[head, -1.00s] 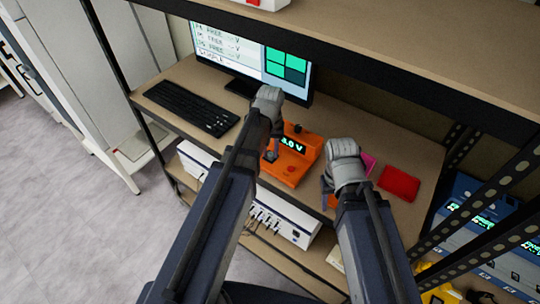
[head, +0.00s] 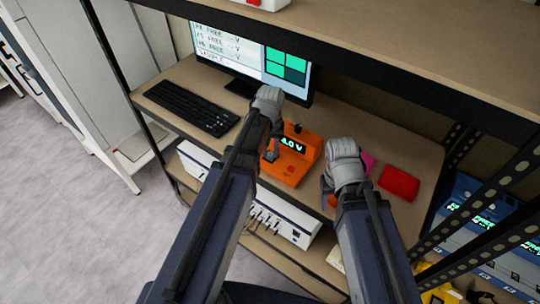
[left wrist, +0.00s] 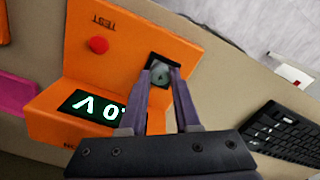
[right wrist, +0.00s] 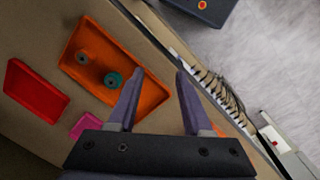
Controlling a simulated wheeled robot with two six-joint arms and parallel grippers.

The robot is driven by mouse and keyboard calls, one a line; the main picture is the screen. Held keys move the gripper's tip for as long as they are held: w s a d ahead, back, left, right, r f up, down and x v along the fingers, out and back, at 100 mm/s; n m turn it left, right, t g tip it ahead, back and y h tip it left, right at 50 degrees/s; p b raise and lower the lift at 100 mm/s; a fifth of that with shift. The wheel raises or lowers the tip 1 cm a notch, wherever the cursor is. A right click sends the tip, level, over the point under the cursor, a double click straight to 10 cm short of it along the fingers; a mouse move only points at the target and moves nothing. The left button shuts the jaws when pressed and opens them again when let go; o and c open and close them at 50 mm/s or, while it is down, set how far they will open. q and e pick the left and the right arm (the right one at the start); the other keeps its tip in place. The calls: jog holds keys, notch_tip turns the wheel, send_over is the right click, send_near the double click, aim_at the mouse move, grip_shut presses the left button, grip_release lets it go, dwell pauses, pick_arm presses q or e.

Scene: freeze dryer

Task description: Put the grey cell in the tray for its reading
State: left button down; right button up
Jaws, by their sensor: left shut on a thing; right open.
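My left gripper (head: 271,154) points down at the orange tester (head: 290,165). In the left wrist view its fingers are shut on a round grey cell (left wrist: 160,76), which is upright at the tester's dark square socket. I cannot tell if it is fully seated. The tester's lit display (left wrist: 95,105) shows a voltage ending in ".0 V". My right gripper (right wrist: 159,72) is open and empty, beside and above an orange tray (right wrist: 140,105). That tray holds a greyish cell (right wrist: 82,57) and a teal-topped cell (right wrist: 112,79). In the head view my right gripper hides most of this tray.
A red tray (head: 399,183) and a partly hidden pink tray (right wrist: 85,125) lie right of the tester. A keyboard (head: 187,107) and a monitor (head: 250,52) stand at the left and back. An upper shelf (head: 400,45) overhangs the bench. The front edge is close.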

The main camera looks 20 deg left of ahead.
aim_at(270, 154)
pick_arm(q)
jog(key=shift+r, duration=0.15)
pick_arm(e)
jog(key=shift+r, duration=0.15)
pick_arm(q)
jog(key=shift+r+p, duration=2.4)
jog(key=shift+p, duration=0.1)
pick_arm(e)
jog(key=shift+r, duration=2.4)
pick_arm(q)
jog(key=shift+s+f, duration=0.1)
pick_arm(e)
jog(key=shift+s+f, duration=0.1)
